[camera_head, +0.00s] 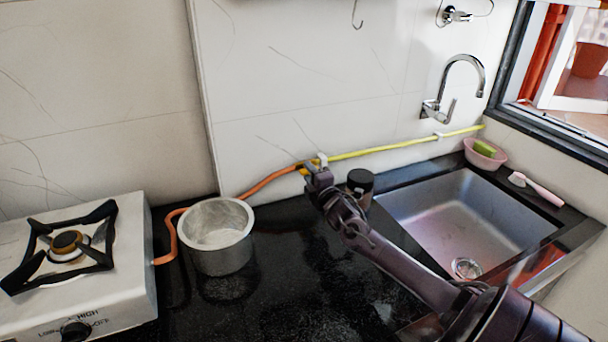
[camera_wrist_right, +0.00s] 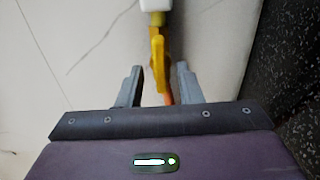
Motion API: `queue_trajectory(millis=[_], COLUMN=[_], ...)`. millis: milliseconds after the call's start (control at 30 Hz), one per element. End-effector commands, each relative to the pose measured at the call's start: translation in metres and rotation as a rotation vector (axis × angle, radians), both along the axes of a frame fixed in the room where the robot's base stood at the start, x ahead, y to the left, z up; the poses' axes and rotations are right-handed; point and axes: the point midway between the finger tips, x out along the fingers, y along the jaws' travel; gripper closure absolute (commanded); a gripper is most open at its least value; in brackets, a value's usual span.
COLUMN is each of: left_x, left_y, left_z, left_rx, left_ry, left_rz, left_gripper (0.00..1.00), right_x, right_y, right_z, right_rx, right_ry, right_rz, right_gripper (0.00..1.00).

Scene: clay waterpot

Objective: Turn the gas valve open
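The yellow gas valve handle (camera_wrist_right: 157,52) lies between the two spread fingers of my right gripper (camera_wrist_right: 160,70) in the right wrist view. A gap shows on each side of it, so the gripper is open around it. The valve sits on the gas pipe along the wall. In the head view my right gripper (camera_head: 313,172) is at the wall, where the orange hose (camera_head: 270,179) meets the yellow pipe (camera_head: 390,147). It hides most of the valve there. My left gripper is in neither view.
A metal pot (camera_head: 216,250) stands on the black counter (camera_head: 290,290), beside the white gas stove (camera_head: 135,240). A dark jar (camera_head: 360,181) stands close right of my right gripper. The sink (camera_head: 450,215), tap (camera_head: 455,85) and pink bowl (camera_head: 486,160) are at the right.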

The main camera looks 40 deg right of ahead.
Motion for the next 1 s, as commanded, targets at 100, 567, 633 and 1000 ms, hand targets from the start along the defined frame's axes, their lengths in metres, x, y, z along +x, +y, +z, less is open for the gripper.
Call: queue_trajectory(millis=[100, 567, 633, 1000], left_x=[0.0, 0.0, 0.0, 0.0], left_y=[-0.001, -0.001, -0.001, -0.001], left_z=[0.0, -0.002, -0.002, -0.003], left_rx=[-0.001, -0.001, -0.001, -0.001], left_ry=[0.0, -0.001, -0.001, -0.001], left_rz=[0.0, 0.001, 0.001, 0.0], left_gripper=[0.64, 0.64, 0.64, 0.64], right_x=[0.0, -0.039, -0.049, -0.076], right_y=[0.002, 0.014, 0.017, 0.023], right_z=[0.0, -0.001, -0.001, 0.001], right_rx=[0.001, 0.001, 0.001, 0.002], right_ry=[0.0, 0.003, 0.003, -0.001], right_rz=[0.004, 0.005, 0.004, 0.0], right_gripper=[0.67, 0.67, 0.67, 0.67])
